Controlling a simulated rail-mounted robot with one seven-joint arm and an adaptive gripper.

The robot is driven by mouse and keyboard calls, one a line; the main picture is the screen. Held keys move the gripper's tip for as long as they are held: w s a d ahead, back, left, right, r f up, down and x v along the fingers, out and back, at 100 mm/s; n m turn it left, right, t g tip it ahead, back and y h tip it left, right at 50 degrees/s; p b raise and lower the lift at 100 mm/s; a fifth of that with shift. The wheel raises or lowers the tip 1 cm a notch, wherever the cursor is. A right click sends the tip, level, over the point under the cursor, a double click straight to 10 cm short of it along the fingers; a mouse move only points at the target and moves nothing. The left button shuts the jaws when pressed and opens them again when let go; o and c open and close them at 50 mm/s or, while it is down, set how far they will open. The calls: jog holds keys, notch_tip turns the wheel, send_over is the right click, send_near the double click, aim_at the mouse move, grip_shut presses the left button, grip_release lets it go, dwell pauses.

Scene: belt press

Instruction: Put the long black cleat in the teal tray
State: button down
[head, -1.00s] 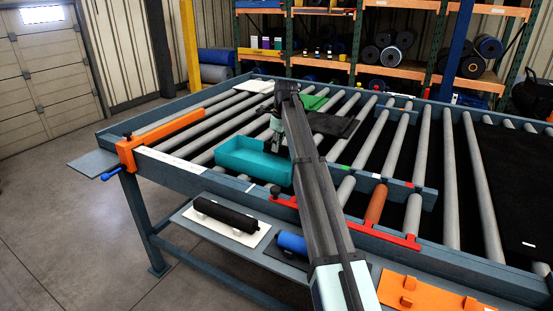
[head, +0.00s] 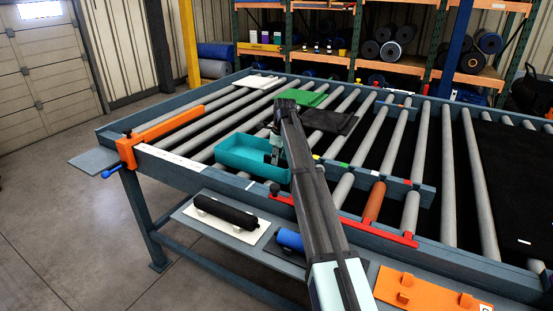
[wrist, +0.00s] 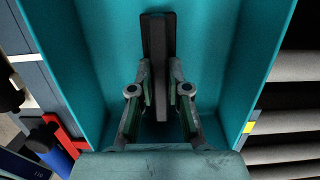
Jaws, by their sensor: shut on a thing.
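The long black cleat (wrist: 158,38) is between the fingers of my gripper (wrist: 160,85), which is shut on it. In the wrist view the cleat lies over the teal tray's floor, between its side walls; whether it touches the floor I cannot tell. The teal tray (head: 240,164) sits on the roller table left of my arm in the head view, and its walls also fill the wrist view (wrist: 90,70). In the head view my gripper (head: 274,158) is low at the tray's right end, and the cleat is hard to make out there.
A green folded sheet (head: 305,99) and a black sheet (head: 330,120) lie on the rollers behind. An orange clamp bar (head: 160,138) is at the left. A black roll (head: 225,213) and a blue roll (head: 290,240) lie on the lower shelf. An orange plate (head: 430,294) is front right.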

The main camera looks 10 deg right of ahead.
aim_at(281, 159)
jog(key=c, duration=1.1)
grip_release()
jog(key=shift+f, duration=0.1)
jog(key=shift+c, duration=0.2)
notch_tip(281, 159, up, 12)
jog(key=s+d+b, duration=0.1)
jog(key=b, duration=0.1)
jog(key=shift+d, duration=0.2)
jog(key=shift+s, duration=0.1)
